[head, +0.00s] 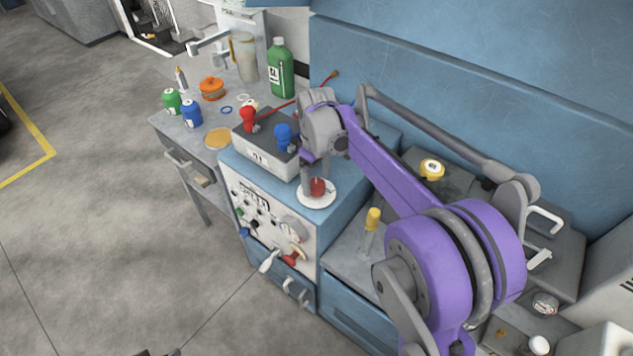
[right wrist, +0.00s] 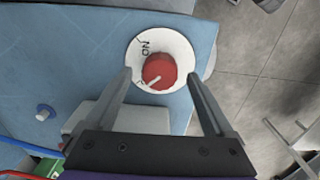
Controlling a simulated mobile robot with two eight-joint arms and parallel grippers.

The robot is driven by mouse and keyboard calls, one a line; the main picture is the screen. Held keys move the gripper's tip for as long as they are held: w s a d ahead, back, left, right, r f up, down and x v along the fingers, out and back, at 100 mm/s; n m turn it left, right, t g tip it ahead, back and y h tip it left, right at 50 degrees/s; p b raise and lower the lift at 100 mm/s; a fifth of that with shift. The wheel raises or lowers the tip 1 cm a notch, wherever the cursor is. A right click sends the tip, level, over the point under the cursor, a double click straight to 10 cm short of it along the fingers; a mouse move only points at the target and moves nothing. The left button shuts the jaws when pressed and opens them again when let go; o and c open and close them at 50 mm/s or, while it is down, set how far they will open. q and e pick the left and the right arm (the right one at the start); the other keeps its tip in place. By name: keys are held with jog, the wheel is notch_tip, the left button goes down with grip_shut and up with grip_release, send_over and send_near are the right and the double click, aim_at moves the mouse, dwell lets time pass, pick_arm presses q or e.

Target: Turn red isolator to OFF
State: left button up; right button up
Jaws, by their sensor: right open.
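The red isolator is a round red knob (head: 317,187) on a white disc (head: 326,199), set on the blue cabinet top. In the right wrist view the red knob (right wrist: 157,70) has a white pointer line towards the lower left. "ON" is printed on the disc (right wrist: 172,41) above the knob; another mark at lower left is partly hidden. My right gripper (right wrist: 158,76) is open, its two fingers on either side of the knob with visible gaps. In the head view the right gripper (head: 313,178) is over the disc, partly covering it. My left gripper is not in view.
A grey box (head: 266,160) with red and blue caps stands close beside the disc. The cabinet front panel (head: 265,215) carries knobs and a red-handled switch (head: 294,257). A yellow-handled tool (head: 372,220) stands to the right. A green bottle (head: 280,68) stands behind.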

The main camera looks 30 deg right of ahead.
aim_at(316, 184)
notch_tip(316, 184, up, 9)
jog(key=shift+f, duration=0.15)
dwell(0.4)
